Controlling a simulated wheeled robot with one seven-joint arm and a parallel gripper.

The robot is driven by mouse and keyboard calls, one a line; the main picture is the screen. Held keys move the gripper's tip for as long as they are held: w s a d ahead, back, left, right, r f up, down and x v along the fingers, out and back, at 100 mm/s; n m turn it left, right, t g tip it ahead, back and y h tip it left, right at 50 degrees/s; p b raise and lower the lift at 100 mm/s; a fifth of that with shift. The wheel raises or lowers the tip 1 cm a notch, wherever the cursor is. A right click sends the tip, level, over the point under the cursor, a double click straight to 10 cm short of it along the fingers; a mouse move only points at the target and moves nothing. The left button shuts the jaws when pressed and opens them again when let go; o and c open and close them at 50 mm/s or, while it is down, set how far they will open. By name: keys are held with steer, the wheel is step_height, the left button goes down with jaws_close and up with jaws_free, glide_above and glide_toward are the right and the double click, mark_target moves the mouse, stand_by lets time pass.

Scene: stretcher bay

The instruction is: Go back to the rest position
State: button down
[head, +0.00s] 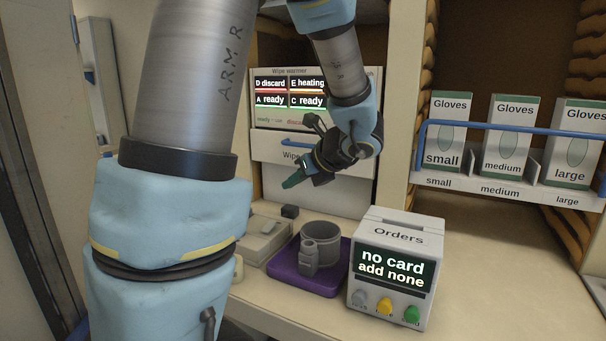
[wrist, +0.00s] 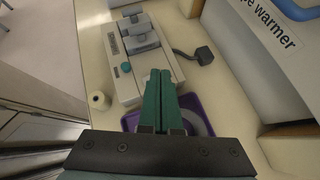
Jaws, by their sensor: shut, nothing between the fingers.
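My gripper (head: 293,180) is in the middle of the head view, in front of the wipe warmer and above the counter. Its green fingers are closed together with nothing between them. In the wrist view my gripper (wrist: 159,76) points away from the camera, over the counter, its fingers touching side by side. My arm crosses the left and middle of the head view and hides part of the counter. The wipe warmer (head: 270,147) has a display reading D discard, E heating, A ready, C ready. Its front also shows in the wrist view (wrist: 250,60).
A purple tray (head: 327,279) holds a grey round container (head: 322,240). The Orders box (head: 400,235) reads "no card, add none". Glove boxes (head: 516,138) stand behind a blue rail at right. A grey device (wrist: 130,62) and small roll (wrist: 99,101) lie on the counter.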

steer(key=s+a+f+n+g+h, duration=0.2)
steer(key=s+f+n, duration=0.1)
steer(key=n, duration=0.6)
steer(key=s+a+f+n+g+h, duration=0.2)
steer(key=s+f+n, duration=0.2)
steer(key=n, duration=0.5)
steer(key=s+a+f+n+g+h, duration=0.2)
steer(key=s+f+n+h, duration=0.1)
steer(key=s+n, duration=0.4)
steer(key=shift+f+n, duration=0.15)
steer(key=shift+n, duration=1.25)
